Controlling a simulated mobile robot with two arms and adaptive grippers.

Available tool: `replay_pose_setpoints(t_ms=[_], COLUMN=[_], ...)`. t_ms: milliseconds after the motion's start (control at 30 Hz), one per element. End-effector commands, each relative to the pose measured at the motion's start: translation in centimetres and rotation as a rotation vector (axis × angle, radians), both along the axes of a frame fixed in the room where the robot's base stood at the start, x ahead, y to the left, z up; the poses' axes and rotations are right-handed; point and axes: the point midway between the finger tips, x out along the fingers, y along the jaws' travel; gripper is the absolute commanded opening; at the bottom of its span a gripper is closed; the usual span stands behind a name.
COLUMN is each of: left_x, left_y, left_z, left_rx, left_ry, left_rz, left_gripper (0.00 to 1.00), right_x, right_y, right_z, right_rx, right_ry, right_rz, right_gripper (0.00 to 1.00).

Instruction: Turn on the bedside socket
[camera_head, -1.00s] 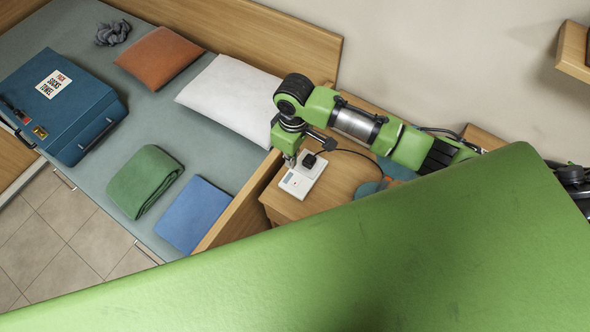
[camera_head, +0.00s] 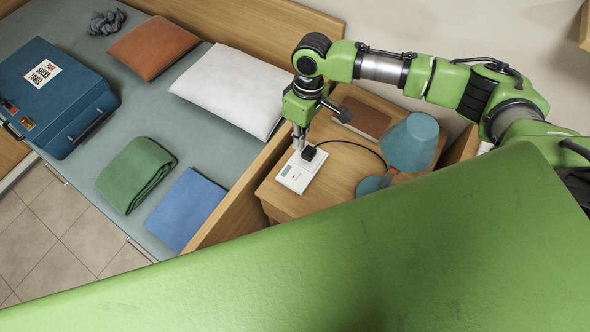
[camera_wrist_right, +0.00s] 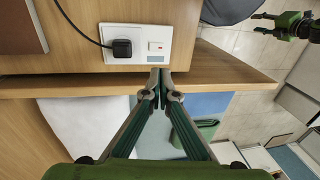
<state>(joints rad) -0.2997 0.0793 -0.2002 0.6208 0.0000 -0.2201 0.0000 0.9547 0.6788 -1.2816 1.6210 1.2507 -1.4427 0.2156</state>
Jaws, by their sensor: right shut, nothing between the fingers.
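The bedside socket (camera_head: 297,173) is a white plate on the wooden nightstand (camera_head: 340,178). It also shows in the right wrist view (camera_wrist_right: 113,58), with a black plug (camera_wrist_right: 122,48) in its left half. A small white rocker switch (camera_wrist_right: 158,46) with a reddish mark sits in its right half; I cannot tell its position. My right gripper (camera_head: 299,148) is shut and empty, pointing down at the socket's far end. In the right wrist view its fingertips (camera_wrist_right: 160,72) are by the plate's edge, just below the switch. My left gripper (camera_wrist_right: 262,24) appears open, far from the socket.
A blue-teal lamp (camera_head: 410,146), looking unlit, stands right of the socket, with a black cable (camera_head: 362,146) near it. A brown book (camera_head: 362,118) lies behind. The bed's wooden side (camera_head: 232,212) borders the nightstand. A blue suitcase (camera_head: 55,92) lies on the bed.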

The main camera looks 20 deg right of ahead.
Motion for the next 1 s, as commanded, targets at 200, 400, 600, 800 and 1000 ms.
replay_pose_setpoints(t_ms=[200,400,600,800,1000], left_x=[0.0,-0.1,-0.1,-0.1,-0.1], left_y=[0.0,0.0,0.1,0.1,0.1], left_z=[0.3,0.7,1.0,1.2,1.2], left_rx=[0.000,0.000,0.000,0.000,0.000], left_ry=[0.001,0.001,0.001,0.002,0.002], left_rz=[0.000,0.000,0.000,0.000,0.000], left_gripper=[0.40,0.40,0.40,0.40,0.40], right_x=[-0.4,-0.8,-1.1,-1.3,-1.4], right_y=[0.3,0.9,1.3,1.6,1.7], right_z=[-2.6,-6.9,-10.7,-13.1,-13.7], right_rx=[-0.002,-0.002,-0.002,-0.001,0.000], right_ry=[0.005,0.005,0.002,0.002,0.000], right_rz=[0.000,0.001,-0.001,-0.001,0.000], right_gripper=[0.00,0.00,0.00,0.00,0.00])
